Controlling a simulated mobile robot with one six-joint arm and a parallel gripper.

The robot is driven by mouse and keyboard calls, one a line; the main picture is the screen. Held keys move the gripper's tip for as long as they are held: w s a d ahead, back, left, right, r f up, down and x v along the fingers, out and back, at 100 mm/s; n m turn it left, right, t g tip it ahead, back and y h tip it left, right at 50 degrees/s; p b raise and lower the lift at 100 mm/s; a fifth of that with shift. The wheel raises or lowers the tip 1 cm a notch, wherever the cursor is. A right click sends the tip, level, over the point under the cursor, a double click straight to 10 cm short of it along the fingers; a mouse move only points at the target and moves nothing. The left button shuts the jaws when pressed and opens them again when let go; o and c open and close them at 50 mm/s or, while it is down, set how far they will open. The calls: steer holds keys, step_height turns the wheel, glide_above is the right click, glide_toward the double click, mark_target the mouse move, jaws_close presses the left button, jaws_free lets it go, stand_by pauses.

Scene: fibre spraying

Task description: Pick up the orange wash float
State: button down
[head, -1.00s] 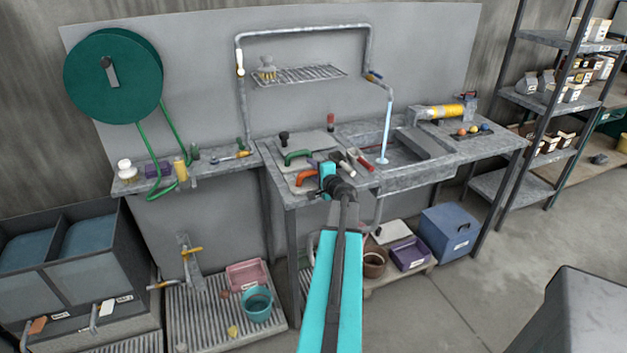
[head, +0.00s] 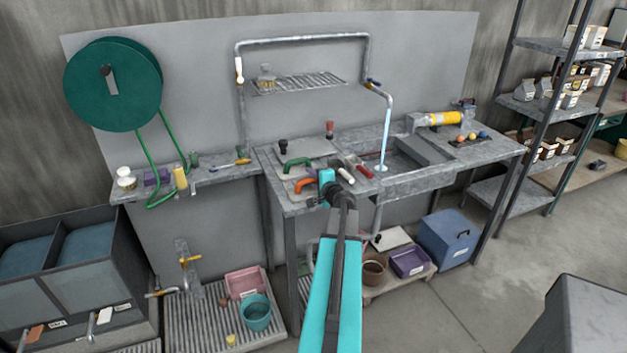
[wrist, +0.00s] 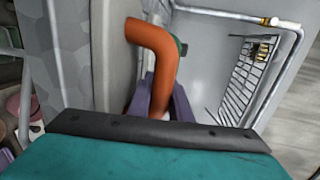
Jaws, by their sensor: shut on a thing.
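The orange wash float (head: 304,186) is at the left end of the grey bench in the head view, just left of my gripper (head: 317,181). In the wrist view its bent orange handle (wrist: 152,45) rises between the purple fingers of my gripper (wrist: 163,95). The fingers are shut on the handle's lower part. The float's base is hidden, and I cannot tell whether it touches the bench. A green-handled float (head: 294,163) lies just behind it, and a bit of green shows behind the orange handle in the wrist view.
Red- and white-handled tools (head: 358,167) lie close on the right, before the sink (head: 400,160) with running water. A dark-knobbed tool (head: 283,146) stands behind. A pipe frame with a wire rack (head: 300,82) hangs above.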

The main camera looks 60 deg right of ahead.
steer(key=shift+r, duration=0.15)
steer(key=shift+r+b, duration=0.3)
steer(key=shift+r, duration=0.5)
steer(key=shift+s+r, duration=0.15)
steer(key=shift+r, duration=0.7)
steer(key=s+a+r+b, duration=0.1)
steer(key=s+a+b, duration=0.3)
steer(key=s, duration=1.1)
steer(key=shift+s+r, duration=0.15)
steer(key=shift+r, duration=0.05)
